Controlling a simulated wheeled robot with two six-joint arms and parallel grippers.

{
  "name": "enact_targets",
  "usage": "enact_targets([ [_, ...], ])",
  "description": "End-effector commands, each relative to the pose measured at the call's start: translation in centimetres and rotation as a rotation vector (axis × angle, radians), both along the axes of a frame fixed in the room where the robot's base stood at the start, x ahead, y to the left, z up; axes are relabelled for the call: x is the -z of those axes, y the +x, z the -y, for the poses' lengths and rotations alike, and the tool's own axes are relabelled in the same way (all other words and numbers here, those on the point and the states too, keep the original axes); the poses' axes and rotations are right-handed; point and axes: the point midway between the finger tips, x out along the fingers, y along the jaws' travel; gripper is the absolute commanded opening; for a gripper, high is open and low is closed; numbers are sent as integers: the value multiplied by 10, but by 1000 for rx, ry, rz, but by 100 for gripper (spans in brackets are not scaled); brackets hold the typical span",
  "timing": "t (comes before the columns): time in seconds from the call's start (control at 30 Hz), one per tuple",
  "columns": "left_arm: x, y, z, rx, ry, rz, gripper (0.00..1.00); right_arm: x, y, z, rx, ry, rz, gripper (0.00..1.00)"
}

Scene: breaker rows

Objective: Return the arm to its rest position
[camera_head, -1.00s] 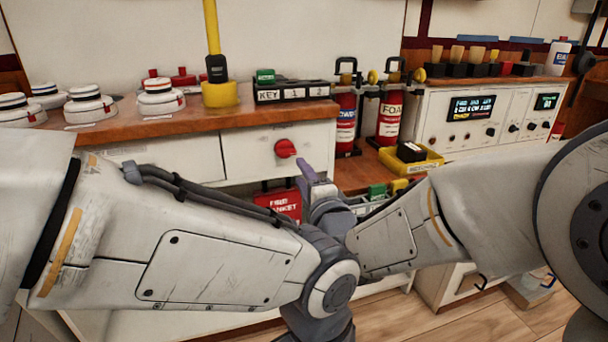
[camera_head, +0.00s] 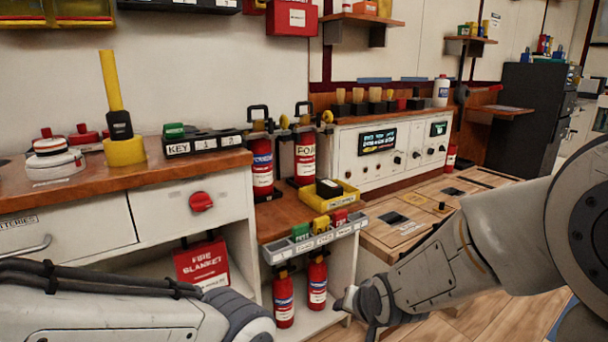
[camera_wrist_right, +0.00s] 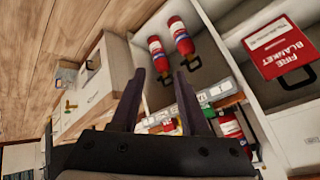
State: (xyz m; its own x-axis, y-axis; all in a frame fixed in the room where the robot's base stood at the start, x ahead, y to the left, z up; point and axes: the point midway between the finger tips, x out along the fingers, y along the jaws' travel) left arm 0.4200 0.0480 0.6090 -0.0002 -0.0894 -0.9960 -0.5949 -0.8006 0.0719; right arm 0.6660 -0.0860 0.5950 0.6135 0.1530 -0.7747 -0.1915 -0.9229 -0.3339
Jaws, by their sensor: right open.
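My right arm (camera_head: 440,270) comes in from the right side of the head view, its dark wrist end in front of the low shelf. In the right wrist view my right gripper (camera_wrist_right: 158,85) is open, with nothing between its two dark fingers. The fingers point toward the shelf with the fire extinguishers, apart from them. My left arm (camera_head: 120,315) lies along the bottom left of the head view. Its gripper is out of the picture.
A cabinet with a red knob (camera_head: 201,202) stands at left, a fire blanket box (camera_head: 203,264) below it. A grey rack (camera_head: 315,238) of coloured blocks and two small extinguishers (camera_head: 284,300) are close to my right wrist.

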Motion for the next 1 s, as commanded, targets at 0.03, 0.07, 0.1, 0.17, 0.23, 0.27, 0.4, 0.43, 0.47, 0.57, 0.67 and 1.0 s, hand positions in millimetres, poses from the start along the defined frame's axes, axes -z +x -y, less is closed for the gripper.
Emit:
enact_targets([
  [0.03, 0, 0, 0, 0, 0, 0, 0, 7, -11, 17, -19, -50, -45, 45],
  [0.07, 0, 0, 0, 0, 0, 0, 0, 11, -17, 25, -34, -77, -72, 45],
  [0.1, 0, 0, 0, 0, 0, 0, 0, 16, -26, 34, -55, -109, -105, 45],
  [0.17, 0, 0, 0, 0, 0, 0, 0, 22, -38, 47, -85, -151, -155, 45],
  [0.23, 0, 0, 0, 0, 0, 0, 0, 28, -53, 60, -121, -193, -208, 45],
  [0.27, 0, 0, 0, 0, 0, 0, 0, 30, -58, 65, -135, -207, -229, 45],
  [0.4, 0, 0, 0, 0, 0, 0, 0, 39, -85, 84, -198, -261, -322, 45],
  [0.43, 0, 0, 0, 0, 0, 0, 0, 40, -90, 88, -211, -270, -339, 45],
  [0.47, 0, 0, 0, 0, 0, 0, 0, 41, -96, 91, -224, -278, -358, 45],
  [0.57, 0, 0, 0, 0, 0, 0, 0, 45, -113, 102, -268, -301, -417, 45],
  [0.67, -5, 0, 0, 0, 0, 0, 0, 34, -117, 82, -326, -305, -410, 45],
  [1.0, -16, 0, 0, 0, 0, 0, 0, 5, -148, 28, -522, -326, -431, 45],
])
